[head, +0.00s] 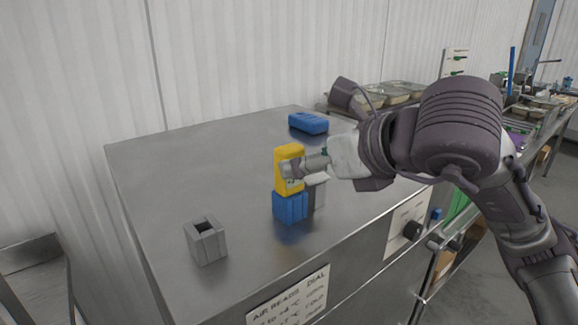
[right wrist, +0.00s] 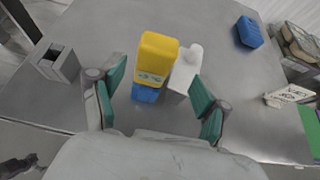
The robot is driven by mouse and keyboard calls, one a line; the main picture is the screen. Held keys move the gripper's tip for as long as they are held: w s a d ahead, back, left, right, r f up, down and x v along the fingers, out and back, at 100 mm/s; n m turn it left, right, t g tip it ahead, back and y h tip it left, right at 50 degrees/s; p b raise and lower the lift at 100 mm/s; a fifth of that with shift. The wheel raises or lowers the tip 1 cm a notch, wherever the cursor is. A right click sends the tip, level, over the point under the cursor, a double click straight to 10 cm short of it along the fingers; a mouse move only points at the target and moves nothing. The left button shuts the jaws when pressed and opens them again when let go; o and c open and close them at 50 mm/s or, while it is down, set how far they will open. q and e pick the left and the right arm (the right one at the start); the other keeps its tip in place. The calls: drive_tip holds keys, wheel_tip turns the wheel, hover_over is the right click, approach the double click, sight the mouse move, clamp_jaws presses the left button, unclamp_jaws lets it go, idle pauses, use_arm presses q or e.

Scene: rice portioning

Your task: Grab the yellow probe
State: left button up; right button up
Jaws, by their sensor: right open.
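The yellow probe (head: 289,168) stands upright in a blue holder (head: 290,207) on the steel counter. In the right wrist view the probe (right wrist: 158,58) shows its small display, with the blue holder (right wrist: 146,94) below it. My right gripper (head: 307,166) reaches in from the right at the probe's height. In the right wrist view the open gripper (right wrist: 157,78) has its green-padded fingers on either side of the probe, with gaps on both sides. The probe and gripper partly overlap in the head view. My left gripper is not in view.
A white-grey block (right wrist: 186,70) stands close beside the probe, between the fingers. An empty grey holder (head: 206,242) stands at the counter's front left. A blue box (head: 308,123) lies at the back.

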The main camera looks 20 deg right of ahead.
sight(289, 182)
drive_tip(key=p+x, duration=0.1)
drive_tip(key=x, duration=0.1)
drive_tip(key=p+x, duration=0.1)
drive_tip(key=x, duration=0.2)
drive_tip(key=shift+a+r+p, duration=0.1)
drive_tip(key=shift+a+p, duration=0.25)
drive_tip(key=shift+a, duration=0.05)
drive_tip(key=shift+c, duration=1.2)
drive_tip(key=c, duration=1)
